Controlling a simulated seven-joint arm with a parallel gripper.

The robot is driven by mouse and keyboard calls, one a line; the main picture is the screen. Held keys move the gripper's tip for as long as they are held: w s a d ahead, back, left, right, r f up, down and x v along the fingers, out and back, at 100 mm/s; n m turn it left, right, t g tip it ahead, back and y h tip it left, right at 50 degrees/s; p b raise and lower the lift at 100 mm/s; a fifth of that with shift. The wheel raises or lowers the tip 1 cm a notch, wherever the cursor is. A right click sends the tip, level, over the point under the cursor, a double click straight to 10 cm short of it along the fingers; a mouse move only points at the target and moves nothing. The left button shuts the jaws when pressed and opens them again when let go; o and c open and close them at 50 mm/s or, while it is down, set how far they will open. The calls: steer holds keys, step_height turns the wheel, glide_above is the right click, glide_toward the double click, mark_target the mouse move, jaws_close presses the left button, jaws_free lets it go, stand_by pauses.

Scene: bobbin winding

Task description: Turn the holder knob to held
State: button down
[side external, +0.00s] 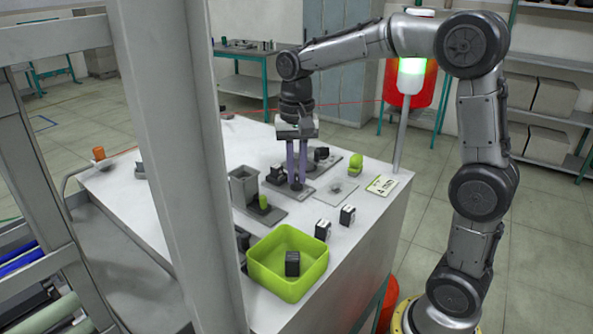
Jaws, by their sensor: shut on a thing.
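My gripper (297,184) points straight down over the white bench, its two long purple fingers close together. The fingertips are down at a small dark part on a grey plate (310,193), and the gripper is shut on it. I take this part to be the holder knob; the fingers hide most of it, and its setting cannot be read. A black block (276,176) stands just left of the fingertips. Another dark fixture (321,154) stands behind and to the right.
A lime-green bin (288,281) with a black block (292,263) inside stands at the front. Two black blocks (322,230) (347,215) stand behind it. A grey box fixture (244,186) with a green part (263,203) is left. A grey post (170,150) blocks part of the view.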

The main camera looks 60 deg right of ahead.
mark_target(296, 176)
steer(key=n, duration=0.4)
steer(key=shift+r+n, duration=0.1)
steer(key=shift+n, duration=2.4)
steer(key=c, duration=0.9)
jaws_free()
step_height(296, 176, up, 14)
steer(key=shift+f, duration=0.1)
